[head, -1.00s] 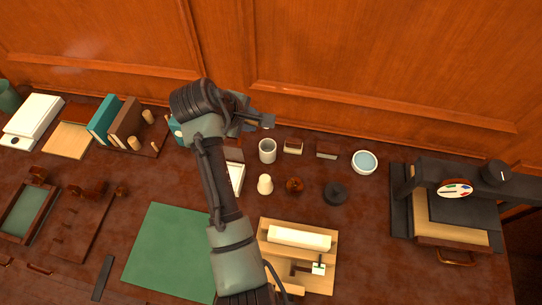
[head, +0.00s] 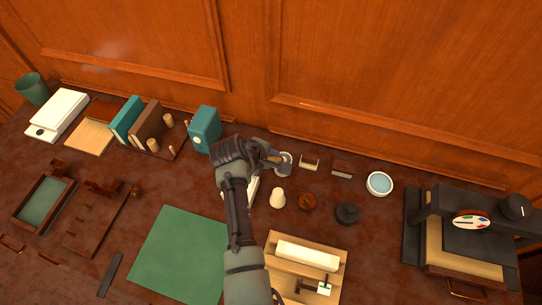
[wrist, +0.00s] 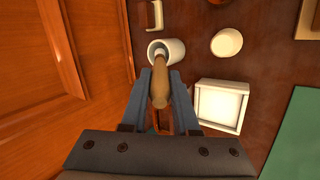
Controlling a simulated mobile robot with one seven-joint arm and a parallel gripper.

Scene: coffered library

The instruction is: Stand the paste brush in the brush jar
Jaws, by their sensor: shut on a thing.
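The brush jar (head: 287,168) is a small pale grey cup standing on the dark red-brown table near the back wall. In the wrist view the jar (wrist: 178,50) lies just past my fingertips, its mouth facing the camera. My gripper (wrist: 166,88) is shut on the paste brush (wrist: 160,92), around its light wooden handle. The brush's far end overlaps the jar's mouth. I cannot tell how deep it is, or whether it touches the rim. In the head view my gripper (head: 273,158) is at the jar's left side and partly hides it.
A teal box (head: 204,130) stands left of my wrist. An ivory rounded piece (head: 277,198), a brown round piece (head: 308,201) and a black one (head: 347,213) stand in front of the jar. A white bowl (head: 379,184) is to the right. A green mat (head: 180,255) lies bare at front left.

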